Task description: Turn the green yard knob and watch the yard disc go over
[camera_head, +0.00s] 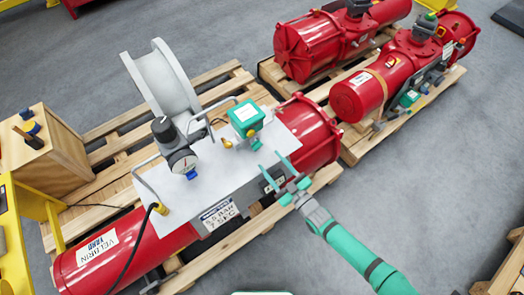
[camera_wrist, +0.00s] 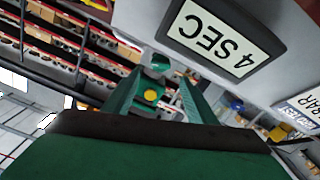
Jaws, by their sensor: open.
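The front red actuator (camera_head: 110,252) lies on a pallet and carries a "VELBRIN YARD" label. On its grey middle block sits a green box (camera_head: 244,115) with a small green knob-like part (camera_head: 256,145) beneath it.
A gauge (camera_head: 183,162) with a black knob, bent grey pipes and a plate reading "5.5 BAR 7 SEC" (camera_head: 219,213) crowd the block. Two more red actuators (camera_head: 320,45) (camera_head: 375,90) lie on pallets behind. A wooden box (camera_head: 45,150) stands left.

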